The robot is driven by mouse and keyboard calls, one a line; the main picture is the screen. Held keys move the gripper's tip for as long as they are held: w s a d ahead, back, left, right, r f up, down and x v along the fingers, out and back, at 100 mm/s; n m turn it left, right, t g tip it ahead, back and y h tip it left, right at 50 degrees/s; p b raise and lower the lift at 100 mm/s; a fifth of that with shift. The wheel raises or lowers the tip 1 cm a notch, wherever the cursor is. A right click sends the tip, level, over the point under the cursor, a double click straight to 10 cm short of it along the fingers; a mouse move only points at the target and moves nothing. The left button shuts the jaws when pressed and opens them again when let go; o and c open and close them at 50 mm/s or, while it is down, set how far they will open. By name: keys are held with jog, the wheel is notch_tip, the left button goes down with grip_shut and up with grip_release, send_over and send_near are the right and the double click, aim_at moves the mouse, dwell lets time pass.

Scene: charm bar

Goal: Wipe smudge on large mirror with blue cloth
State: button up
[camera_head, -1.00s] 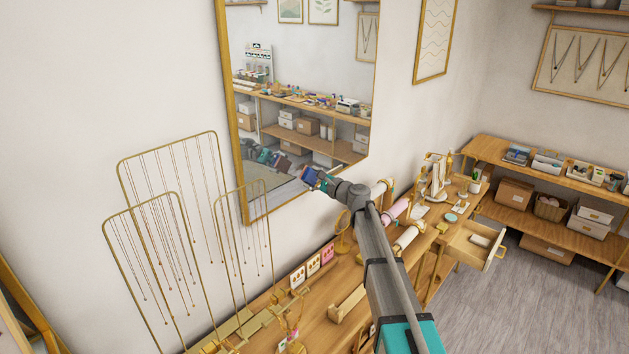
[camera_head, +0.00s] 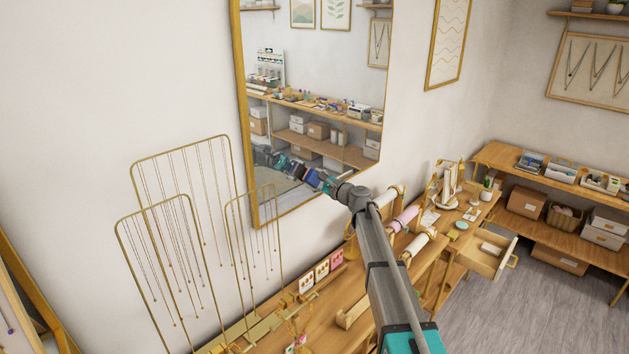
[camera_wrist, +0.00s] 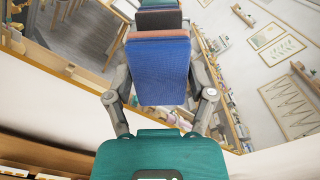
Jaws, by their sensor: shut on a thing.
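The large mirror (camera_head: 240,90) hangs on the white wall in a thin gold frame. My gripper (camera_head: 322,181) is in front of its lower part, right of centre, in the head view. In the wrist view my gripper (camera_wrist: 160,110) is shut on the blue cloth (camera_wrist: 160,72), which faces the camera as a flat textured patch between the fingers. The cloth is small and partly hidden in the head view. A reflection of my arm shows in the glass left of the gripper. I cannot tell if the cloth touches the glass. I cannot make out the smudge.
Gold necklace stands (camera_head: 160,240) rise left of and below the mirror. A wooden counter (camera_head: 385,290) with rolls, cards and small displays runs below my arm. An open drawer (camera_head: 487,252) juts out at the right. A shelf (camera_head: 545,175) with boxes stands beyond.

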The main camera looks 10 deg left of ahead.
aim_at(320, 167)
jog(key=shift+x, duration=1.05)
dwell(0.8)
jog(key=shift+w+d, duration=0.1)
jog(key=shift+w+d, duration=1.15)
jog(key=shift+w, duration=0.15)
jog(key=shift+w+d, duration=0.5)
jog(key=shift+w, duration=0.3)
jog(key=shift+w+d, duration=0.5)
jog(key=shift+w, duration=0.25)
